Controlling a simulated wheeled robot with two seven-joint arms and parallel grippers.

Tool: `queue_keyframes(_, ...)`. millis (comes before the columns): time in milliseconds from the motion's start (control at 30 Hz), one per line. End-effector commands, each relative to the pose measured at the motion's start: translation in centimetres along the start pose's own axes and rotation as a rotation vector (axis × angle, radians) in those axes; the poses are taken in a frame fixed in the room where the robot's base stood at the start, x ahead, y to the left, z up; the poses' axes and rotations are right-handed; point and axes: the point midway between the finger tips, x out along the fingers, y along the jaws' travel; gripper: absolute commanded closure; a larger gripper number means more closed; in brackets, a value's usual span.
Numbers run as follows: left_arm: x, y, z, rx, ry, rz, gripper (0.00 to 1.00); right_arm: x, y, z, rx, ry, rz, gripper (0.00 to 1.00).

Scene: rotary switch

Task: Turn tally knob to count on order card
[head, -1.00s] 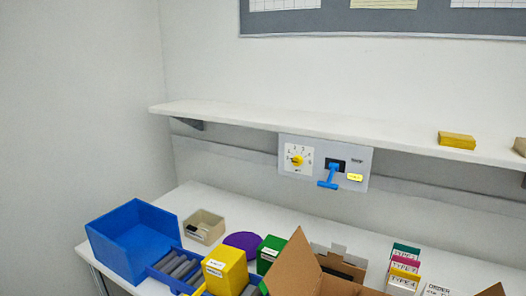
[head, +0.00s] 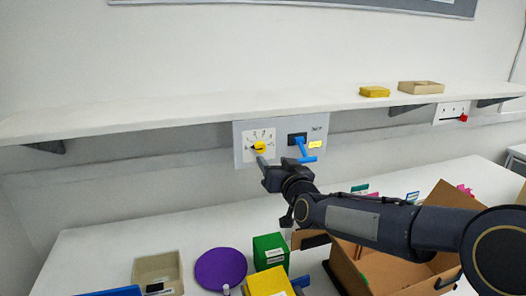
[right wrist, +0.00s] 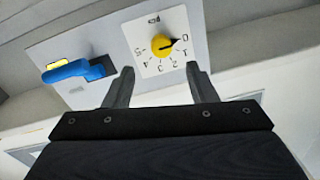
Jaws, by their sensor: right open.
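The yellow tally knob (head: 259,147) sits on a white dial on the grey panel (head: 241,156) under the shelf. It also shows in the right wrist view (right wrist: 163,45), upside down, its dark pointer toward the 0 on a scale of 0 to 5. My right gripper (head: 264,166) is just below and in front of the knob. In the right wrist view, its open fingers (right wrist: 160,70) stand apart with nothing between them, short of the knob. I cannot make out the order card. My left gripper is out of view.
A blue lever (head: 304,152) and yellow label (head: 315,144) are close beside the dial. The shelf (head: 200,115) overhangs the panel. An open cardboard box (head: 445,205), a purple disc (head: 221,268), a green box (head: 270,250) and a beige bin (head: 158,272) stand on the table.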

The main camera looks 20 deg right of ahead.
Motion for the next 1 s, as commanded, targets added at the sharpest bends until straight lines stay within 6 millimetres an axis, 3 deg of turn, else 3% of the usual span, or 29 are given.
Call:
queue_keyframes(500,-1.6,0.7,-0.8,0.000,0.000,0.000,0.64,7.2,-0.1,-0.3,-0.003,0.014,0.002,0.48)
queue_keyframes(867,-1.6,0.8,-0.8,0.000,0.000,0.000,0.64,8.0,0.0,-0.2,-0.002,0.013,0.002,0.48)
queue_keyframes(1000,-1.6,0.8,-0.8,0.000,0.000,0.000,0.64,8.0,0.0,-0.2,-0.002,0.013,0.001,0.63)
